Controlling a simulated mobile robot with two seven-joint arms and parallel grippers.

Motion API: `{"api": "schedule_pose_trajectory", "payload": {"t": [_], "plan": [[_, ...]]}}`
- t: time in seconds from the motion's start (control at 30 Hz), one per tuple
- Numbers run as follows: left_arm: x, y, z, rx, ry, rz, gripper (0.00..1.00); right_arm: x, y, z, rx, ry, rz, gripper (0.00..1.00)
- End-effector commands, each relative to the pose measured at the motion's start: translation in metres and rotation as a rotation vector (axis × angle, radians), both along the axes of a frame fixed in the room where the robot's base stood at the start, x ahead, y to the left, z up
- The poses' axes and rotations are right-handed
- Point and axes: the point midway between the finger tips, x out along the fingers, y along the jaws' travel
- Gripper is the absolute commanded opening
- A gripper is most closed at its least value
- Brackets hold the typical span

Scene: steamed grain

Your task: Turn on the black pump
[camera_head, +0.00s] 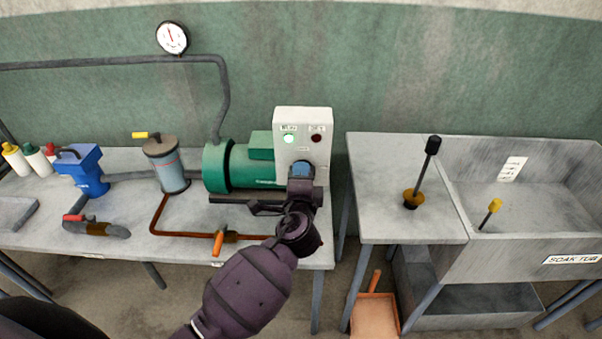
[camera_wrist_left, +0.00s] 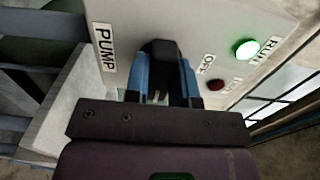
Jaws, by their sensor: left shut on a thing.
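A pale control box (camera_head: 303,125) stands at the right end of the left bench, and it also shows in the left wrist view with a PUMP label (camera_wrist_left: 104,48). A black knob (camera_wrist_left: 160,62) sits on its face. My left gripper (camera_head: 301,172) has its blue fingertips shut on the knob, with one finger on each side, and hides part of it. The green RUN lamp (camera_head: 289,139) is lit, and the dark red lamp (camera_head: 316,138) beside it looks unlit. A green pump motor (camera_head: 238,165) stands left of the box. I see no black pump body.
A grey cylinder (camera_head: 167,168) with a yellow handle, a blue container (camera_head: 82,168) and several bottles stand on the left bench. A copper pipe with an orange-handled valve (camera_head: 219,240) runs along its front. A grey sink (camera_head: 508,228) stands at right, past a gap.

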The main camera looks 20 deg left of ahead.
Motion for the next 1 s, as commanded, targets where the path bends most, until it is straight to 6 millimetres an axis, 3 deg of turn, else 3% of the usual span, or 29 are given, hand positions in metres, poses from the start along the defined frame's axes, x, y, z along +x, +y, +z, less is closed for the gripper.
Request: {"api": "schedule_pose_trajectory", "payload": {"t": [0.27,0.3,0.47,0.77,1.0], "plan": [[0.0,0.0,-0.001,0.008,0.002,0.0,0.0,0.002,0.001,0.001,0.001,-0.003,0.0,0.0],[0.0,0.0,-0.001,0.008,0.002,0.0,0.25,0.002,0.001,0.001,0.001,-0.003,0.0,0.0],[0.0,0.0,-0.001,0.006,0.002,0.0,0.49,0.002,0.001,0.001,0.001,-0.004,0.0,0.0],[-0.001,0.0,0.0,0.004,0.001,0.0,0.49,0.002,0.001,0.001,0.002,-0.004,0.001,0.0],[-0.027,-0.008,-0.002,0.001,0.001,0.0,0.49,0.002,0.001,-0.003,0.002,-0.006,0.001,0.0]]}}
